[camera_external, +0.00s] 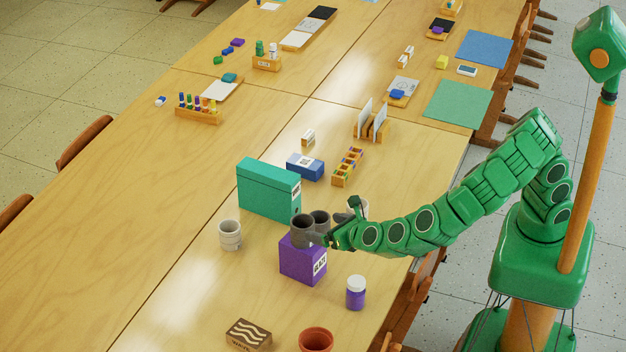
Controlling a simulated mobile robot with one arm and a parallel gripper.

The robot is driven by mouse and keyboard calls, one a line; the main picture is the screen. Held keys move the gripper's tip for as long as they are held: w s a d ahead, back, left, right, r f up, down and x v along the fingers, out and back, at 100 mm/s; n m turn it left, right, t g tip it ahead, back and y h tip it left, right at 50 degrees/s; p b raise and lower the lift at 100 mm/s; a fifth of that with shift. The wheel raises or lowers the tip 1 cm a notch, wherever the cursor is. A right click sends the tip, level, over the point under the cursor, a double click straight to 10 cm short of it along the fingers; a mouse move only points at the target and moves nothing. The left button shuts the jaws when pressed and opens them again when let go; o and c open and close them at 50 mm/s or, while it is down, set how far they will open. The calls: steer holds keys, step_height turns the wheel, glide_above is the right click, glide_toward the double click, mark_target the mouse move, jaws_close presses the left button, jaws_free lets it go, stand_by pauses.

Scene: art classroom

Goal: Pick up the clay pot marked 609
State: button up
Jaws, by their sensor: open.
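Several pots stand on the near table, and I can read no 609 on any of them. A dark grey pot (302,232) shows at the top of the purple box (302,262); whether it rests on it or stands behind it is unclear. A second dark pot (320,219) is just behind it to the right. A pale ridged pot (230,236) stands to the left, a terracotta pot (316,341) at the front edge. My gripper is open beside the dark pots; contact is unclear.
A teal box file (268,190) stands close behind the dark pots. A purple-labelled jar (355,293) and a wave-marked block (248,334) are in front. A blue box (305,167) and a wooden rack (347,167) lie farther back. The left table is largely clear.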

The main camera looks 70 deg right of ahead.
mark_target(314, 216)
step_height(314, 216, up, 5)
steer(key=w+d+m+h, duration=0.1)
steer(key=w+d, duration=0.2)
steer(key=d, duration=0.5)
steer(key=w+d, duration=0.3)
steer(key=d, duration=0.6)
steer(key=shift+g, duration=0.4)
step_height(314, 216, down, 19)
steer(key=shift+a+f, duration=0.15)
steer(key=shift+f, duration=0.05)
steer(key=shift+h, duration=0.3)
steer(key=shift+r+x, duration=0.1)
steer(key=shift+x, duration=1.2)
steer(key=shift+r+x, duration=0.15)
steer(key=shift+x, duration=2.45)
steer(key=shift+c, duration=0.4)
steer(key=c, duration=1.1)
steer(key=shift+r, duration=0.15)
